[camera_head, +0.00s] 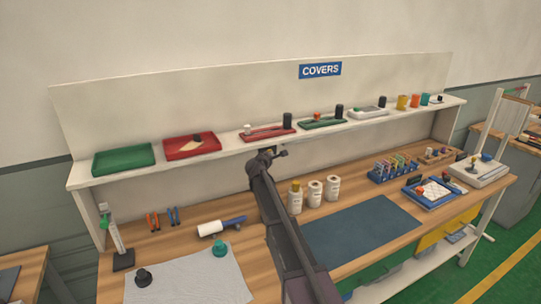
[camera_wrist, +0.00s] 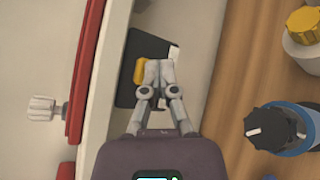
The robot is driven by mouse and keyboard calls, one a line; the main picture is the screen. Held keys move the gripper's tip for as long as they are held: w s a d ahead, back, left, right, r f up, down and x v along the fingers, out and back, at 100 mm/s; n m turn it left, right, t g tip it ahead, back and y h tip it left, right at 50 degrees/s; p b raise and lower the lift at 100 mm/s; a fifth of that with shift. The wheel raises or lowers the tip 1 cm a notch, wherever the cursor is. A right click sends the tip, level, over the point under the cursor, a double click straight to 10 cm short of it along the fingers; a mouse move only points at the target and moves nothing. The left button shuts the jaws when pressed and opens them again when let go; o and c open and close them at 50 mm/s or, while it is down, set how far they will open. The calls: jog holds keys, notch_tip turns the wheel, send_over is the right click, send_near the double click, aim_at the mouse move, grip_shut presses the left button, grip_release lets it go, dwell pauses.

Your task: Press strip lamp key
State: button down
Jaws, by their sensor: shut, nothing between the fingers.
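In the wrist view a black box (camera_wrist: 126,92) sits by the pale shelf edge, with a yellow key-like piece (camera_wrist: 140,71) on it. This seems to be the strip lamp key; no label is readable. My gripper (camera_wrist: 155,68) is shut and empty. Its fingertips are right beside the yellow piece and overlap the black box in the picture; I cannot tell whether they touch. In the head view my gripper (camera_head: 281,153) is just below the front edge of the shelf (camera_head: 232,152), and my arm hides the lamp key there.
Trays, including a red one (camera_head: 190,146), and small items line the shelf. White bottles (camera_head: 315,193) stand on the wooden bench right of my arm. A white cylinder with a blue handle (camera_head: 234,220) lies to its left. The dark mat (camera_head: 362,232) is clear.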

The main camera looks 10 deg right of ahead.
jog(key=shift+s+d, duration=0.1)
jog(key=shift+s, duration=0.65)
jog(key=shift+s+d, duration=0.3)
jog(key=shift+s, duration=0.6)
jog(key=shift+s+d, duration=0.35)
jog(key=shift+s, duration=0.6)
jog(key=shift+s+d, duration=0.3)
jog(key=shift+s, duration=0.6)
jog(key=s+d+f+m+g, duration=0.2)
jog(key=s+f+m+g, duration=0.15)
jog(key=s, duration=0.35)
jog(key=s+d+f+m+g+y, duration=0.1)
jog(key=s+f+m+g, duration=0.15)
jog(key=s+m, duration=0.35)
jog(key=s+d+f+m+g, duration=0.2)
jog(key=s+f+m, duration=0.15)
jog(key=s, duration=0.45)
jog(key=s+a+f+m+g+y, duration=0.2)
jog(key=s+m+g+y, duration=0.1)
jog(key=s, duration=0.7)
jog(key=s+a+f+m+g+y, duration=0.2)
jog(key=s+a+f+m, duration=0.1)
jog(key=s, duration=0.8)
jog(key=shift+s+a+g+y, duration=0.15)
jog(key=shift+a+g+y, duration=0.05)
jog(key=shift+g+y, duration=0.2)
